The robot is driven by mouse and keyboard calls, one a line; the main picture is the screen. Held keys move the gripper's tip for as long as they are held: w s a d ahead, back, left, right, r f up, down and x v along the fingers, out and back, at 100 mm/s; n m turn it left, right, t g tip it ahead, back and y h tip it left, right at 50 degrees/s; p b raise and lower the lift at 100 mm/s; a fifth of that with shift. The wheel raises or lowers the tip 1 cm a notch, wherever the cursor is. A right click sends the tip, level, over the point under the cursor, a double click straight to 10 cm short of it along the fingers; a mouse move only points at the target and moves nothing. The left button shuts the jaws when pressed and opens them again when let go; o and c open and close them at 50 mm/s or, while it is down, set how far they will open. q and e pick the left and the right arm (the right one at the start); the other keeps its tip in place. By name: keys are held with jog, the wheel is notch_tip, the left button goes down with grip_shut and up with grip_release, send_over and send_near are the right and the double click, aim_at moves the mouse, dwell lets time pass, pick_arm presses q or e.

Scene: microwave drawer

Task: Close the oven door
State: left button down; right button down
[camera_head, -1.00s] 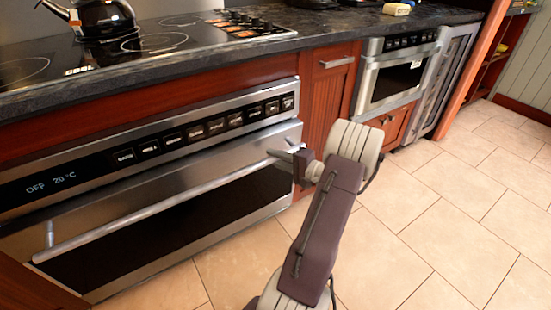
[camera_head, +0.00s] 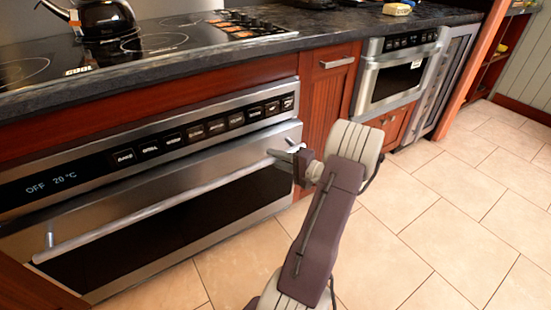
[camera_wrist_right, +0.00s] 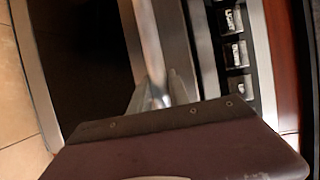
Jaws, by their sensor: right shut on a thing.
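The oven door (camera_head: 190,258) is a steel front with a dark glass window, below the control panel. It stands upright, close against the oven front, and I see no clear gap at its top edge. Its long bar handle (camera_head: 150,209) runs across the door. My right gripper (camera_head: 284,157) is at the handle's right end. In the right wrist view my right gripper (camera_wrist_right: 160,94) has its fingers on either side of the handle (camera_wrist_right: 148,40), shut on it. The wrist hides part of the grip in the head view. My left gripper is out of view.
The control panel (camera_head: 100,164) shows "OFF 20 °C". Above is a dark counter with a cooktop (camera_head: 150,45) and a kettle (camera_head: 103,20). A second, smaller oven (camera_head: 395,78) stands to the right. The tiled floor (camera_head: 450,210) is clear.

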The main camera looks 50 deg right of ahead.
aim_at(264, 148)
dwell(0.3)
jog(key=w, duration=0.1)
jog(key=p, duration=0.1)
jog(key=w+r+p, duration=0.1)
jog(key=shift+w+d+g, duration=0.3)
jog(key=shift+d+g, duration=0.05)
jog(key=shift+g, duration=0.05)
jog(key=shift+w+d, duration=0.1)
jog(key=shift+w, duration=0.2)
jog(key=shift+d, duration=0.1)
jog(key=c, duration=1.4)
grip_release()
jog(key=shift+w, duration=0.1)
jog(key=shift+o, duration=0.7)
jog(key=shift+w, duration=0.15)
